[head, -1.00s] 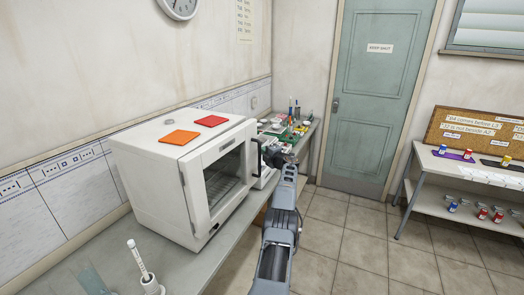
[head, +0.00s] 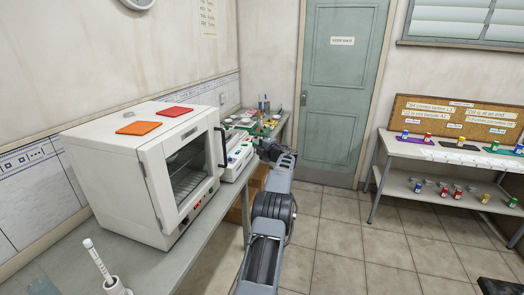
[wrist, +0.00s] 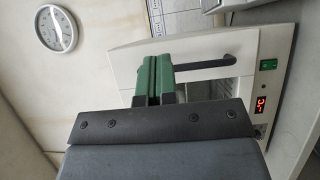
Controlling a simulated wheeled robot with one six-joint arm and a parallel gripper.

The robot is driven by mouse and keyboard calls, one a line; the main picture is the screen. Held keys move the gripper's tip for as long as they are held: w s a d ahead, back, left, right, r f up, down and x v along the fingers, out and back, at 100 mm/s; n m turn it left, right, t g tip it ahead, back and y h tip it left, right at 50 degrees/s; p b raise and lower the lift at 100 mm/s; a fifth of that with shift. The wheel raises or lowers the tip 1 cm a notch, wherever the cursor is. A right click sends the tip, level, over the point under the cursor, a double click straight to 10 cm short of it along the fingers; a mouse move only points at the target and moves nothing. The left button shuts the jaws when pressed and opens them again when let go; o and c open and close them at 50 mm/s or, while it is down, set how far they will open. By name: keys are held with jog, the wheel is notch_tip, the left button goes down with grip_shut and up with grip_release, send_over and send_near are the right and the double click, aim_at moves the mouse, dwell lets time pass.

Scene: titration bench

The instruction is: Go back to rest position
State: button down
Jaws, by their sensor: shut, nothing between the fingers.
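My gripper (wrist: 154,78) shows in the wrist view with its green fingers shut together and nothing between them. Behind it in that view is the front of the white oven (wrist: 275,40), with its dark handle (wrist: 205,67) and a red lit display. In the head view my arm reaches forward over the floor beside the bench, and its end lies just right of the white oven (head: 105,150). The fingers cannot be made out in the head view.
The oven carries an orange pad (head: 139,128) and a red pad (head: 175,111) on top. A bench (head: 205,240) runs along the left wall. A shelf table (head: 400,150) with small coloured bottles stands at the right. The tiled floor (head: 340,240) between is clear.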

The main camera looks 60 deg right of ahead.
jog(key=shift+s+d, duration=0.1)
jog(key=shift+s, duration=1)
jog(key=shift+d, duration=0.1)
